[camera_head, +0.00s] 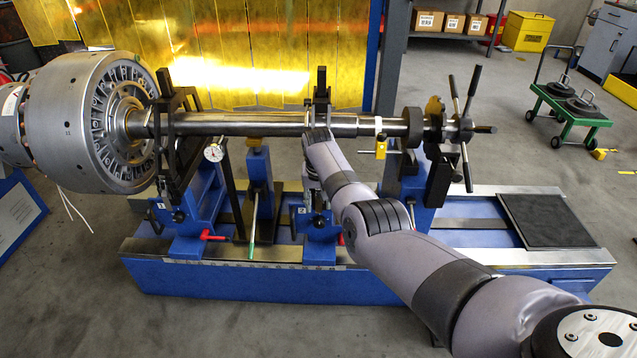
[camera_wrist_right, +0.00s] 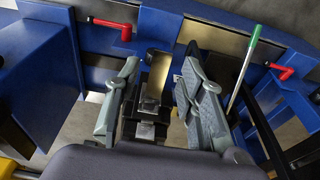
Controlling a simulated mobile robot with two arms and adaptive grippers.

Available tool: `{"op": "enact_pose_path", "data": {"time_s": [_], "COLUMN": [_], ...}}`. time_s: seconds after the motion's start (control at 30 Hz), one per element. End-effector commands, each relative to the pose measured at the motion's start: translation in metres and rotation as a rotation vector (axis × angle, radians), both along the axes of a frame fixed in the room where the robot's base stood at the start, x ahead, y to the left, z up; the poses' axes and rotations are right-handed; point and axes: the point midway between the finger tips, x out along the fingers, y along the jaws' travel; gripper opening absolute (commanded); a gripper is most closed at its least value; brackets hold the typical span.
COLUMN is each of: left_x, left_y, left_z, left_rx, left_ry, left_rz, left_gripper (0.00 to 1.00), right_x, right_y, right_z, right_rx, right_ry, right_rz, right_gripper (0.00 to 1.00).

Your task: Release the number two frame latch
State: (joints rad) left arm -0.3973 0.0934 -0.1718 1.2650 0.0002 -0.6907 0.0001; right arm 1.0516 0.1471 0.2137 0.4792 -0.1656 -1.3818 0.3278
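The number two frame is the middle blue stand (camera_head: 322,230) under the long steel shaft (camera_head: 265,124), with a dark upright (camera_head: 321,85) rising past the shaft. My right gripper (camera_head: 314,198) points down at this frame, and my own forearm and wrist partly hide both. In the right wrist view, the gripper's two grey fingers (camera_wrist_right: 160,75) are spread. A black and steel block (camera_wrist_right: 149,108) shows between them, with gaps visible beside it. I cannot tell surely whether this block is the latch or whether a finger touches it. My left gripper is not in view.
A green-tipped rod (camera_head: 252,248) leans left of the middle frame. A large rotor drum (camera_head: 75,120) is at left, a dial gauge (camera_head: 213,152) near it.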

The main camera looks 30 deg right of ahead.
Motion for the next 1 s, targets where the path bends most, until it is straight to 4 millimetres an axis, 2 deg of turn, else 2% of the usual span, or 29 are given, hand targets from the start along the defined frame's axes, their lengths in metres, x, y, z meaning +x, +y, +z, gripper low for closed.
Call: {"op": "enact_pose_path", "data": {"time_s": [0.1,0.5,0.7,1.0], "left_x": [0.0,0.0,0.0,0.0], "left_y": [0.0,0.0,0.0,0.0], "left_z": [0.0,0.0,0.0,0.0], "left_rx": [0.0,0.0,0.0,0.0], "left_ry": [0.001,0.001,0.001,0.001], "left_rz": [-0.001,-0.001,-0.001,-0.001], "left_gripper": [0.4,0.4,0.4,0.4], "right_x": [-0.003,-0.012,-0.015,-0.015], "right_y": [0.002,0.008,0.009,0.009], "right_z": [0.012,0.085,0.098,0.099], "right_rx": [0.001,0.0,0.001,0.001], "right_ry": [-0.003,-0.001,0.0,0.0], "right_rz": [0.001,0.001,0.001,0.001], "right_gripper": [0.37,0.37,0.37,0.37]}}
